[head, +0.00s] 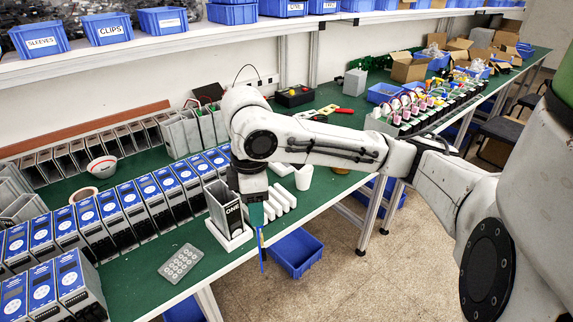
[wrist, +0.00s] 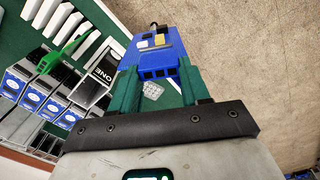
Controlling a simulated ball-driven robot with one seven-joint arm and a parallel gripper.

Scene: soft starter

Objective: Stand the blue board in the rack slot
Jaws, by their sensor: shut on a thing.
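The blue board (wrist: 150,52) is held between the green fingers of my gripper (wrist: 158,78) in the wrist view and extends beyond the fingertips. In the head view my gripper (head: 257,214) is at the front edge of the bench, and a thin blue strip of the board (head: 262,252) hangs below it, seen edge-on. The white slotted rack (head: 281,201) stands on the bench just right of and behind my gripper. Its white dividers (wrist: 72,22) also show at the upper left of the wrist view. The board is apart from the rack in the wrist view.
A grey unit marked ONE (head: 231,207) on a white base stands close left of my gripper. A row of blue-fronted units (head: 130,202) fills the bench further left. A grey keypad (head: 180,262) lies in front. A blue bin (head: 296,252) is below the bench edge.

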